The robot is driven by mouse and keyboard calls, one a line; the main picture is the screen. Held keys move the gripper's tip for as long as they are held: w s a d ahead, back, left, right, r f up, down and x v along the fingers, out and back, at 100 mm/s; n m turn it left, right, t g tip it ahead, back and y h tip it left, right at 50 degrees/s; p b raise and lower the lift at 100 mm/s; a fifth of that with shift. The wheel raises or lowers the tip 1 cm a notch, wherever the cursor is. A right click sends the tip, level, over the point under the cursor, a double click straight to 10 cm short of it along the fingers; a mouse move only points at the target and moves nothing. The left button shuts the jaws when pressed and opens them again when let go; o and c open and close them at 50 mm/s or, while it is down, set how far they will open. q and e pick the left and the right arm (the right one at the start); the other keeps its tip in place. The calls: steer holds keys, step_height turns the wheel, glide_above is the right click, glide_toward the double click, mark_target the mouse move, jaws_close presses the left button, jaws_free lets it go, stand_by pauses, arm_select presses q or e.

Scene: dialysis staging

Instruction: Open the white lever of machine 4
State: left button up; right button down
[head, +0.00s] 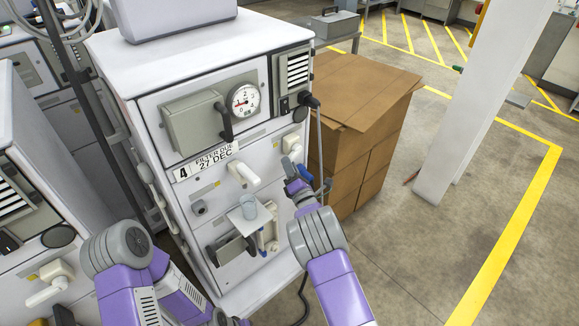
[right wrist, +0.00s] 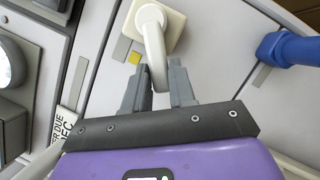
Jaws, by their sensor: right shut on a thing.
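Machine 4 (head: 222,205) has a "4" and "FILTER DUE 27 DEC" label (head: 207,160) on its front. Its white lever sits on a square base (head: 291,143) at the right of the front, below the black switch. In the right wrist view the white lever (right wrist: 155,50) runs from its base down between my fingertips. My right gripper (head: 292,172) is shut on this lever, and it shows in the right wrist view (right wrist: 159,88). The lever's tip is partly hidden by the fingers in the head view. My left gripper is out of view; only left arm links show at the bottom left.
A blue fitting (right wrist: 288,48) is near my right gripper. Cardboard boxes (head: 362,110) stand right of the machine. The floor (head: 420,250) at right is clear.

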steer(key=c, duration=1)
jaws_free()
steer(key=p+v, duration=0.1)
steer(key=v, duration=0.6)
steer(key=shift+s+p, duration=0.25)
steer(key=shift+p, duration=0.15)
steer(key=shift+d+f, duration=0.1)
steer(key=shift+c, duration=0.2)
